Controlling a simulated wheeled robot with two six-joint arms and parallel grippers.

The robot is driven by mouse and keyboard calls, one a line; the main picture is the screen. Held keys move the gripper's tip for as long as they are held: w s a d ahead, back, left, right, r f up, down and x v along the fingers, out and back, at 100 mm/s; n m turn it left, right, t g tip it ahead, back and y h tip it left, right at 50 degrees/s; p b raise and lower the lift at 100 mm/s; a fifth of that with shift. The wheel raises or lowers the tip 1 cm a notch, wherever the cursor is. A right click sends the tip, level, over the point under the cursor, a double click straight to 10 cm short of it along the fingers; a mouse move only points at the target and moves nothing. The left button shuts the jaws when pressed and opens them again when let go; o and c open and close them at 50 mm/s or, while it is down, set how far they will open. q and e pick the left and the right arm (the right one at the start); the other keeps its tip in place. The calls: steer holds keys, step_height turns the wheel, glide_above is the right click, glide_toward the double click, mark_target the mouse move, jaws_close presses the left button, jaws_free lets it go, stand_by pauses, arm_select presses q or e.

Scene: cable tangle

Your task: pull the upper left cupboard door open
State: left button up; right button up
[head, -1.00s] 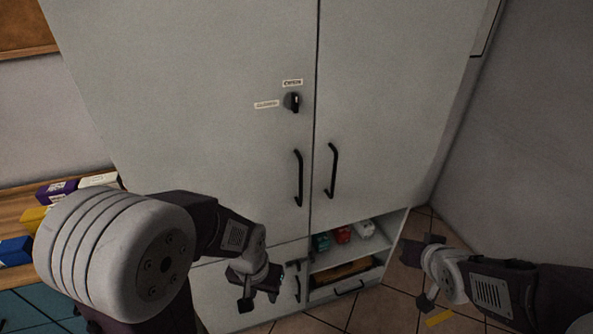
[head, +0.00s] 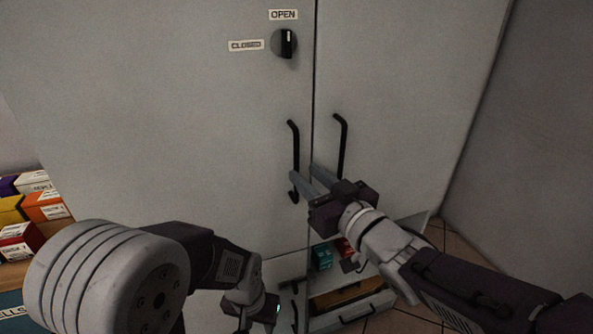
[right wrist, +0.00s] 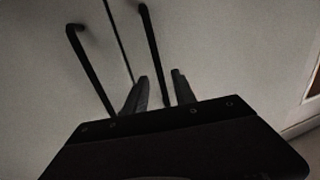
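The upper left cupboard door (head: 170,120) is pale grey and looks closed, flush with its neighbour. Its black bar handle (head: 295,142) stands near the right edge; it also shows in the right wrist view (right wrist: 88,65). My right gripper (head: 302,168) is open, its two fingers apart at the lower part of this handle. In the head view the left fingertip overlaps the handle; I cannot tell whether they touch. In the right wrist view the fingers appear beside the right door's handle. My left gripper (head: 252,311) is low before the lower cupboard, seemingly open and partly cut off.
The upper right door (head: 410,90) has its own black handle (head: 341,145) close by. A knob (head: 284,43) above points up to the OPEN label. Boxes (head: 42,206) stand at left; a wall is at right.

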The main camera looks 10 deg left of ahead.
mark_target(298, 167)
steer(key=x, duration=0.5)
steer(key=shift+c, duration=0.2)
jaws_close()
stand_by(1.1)
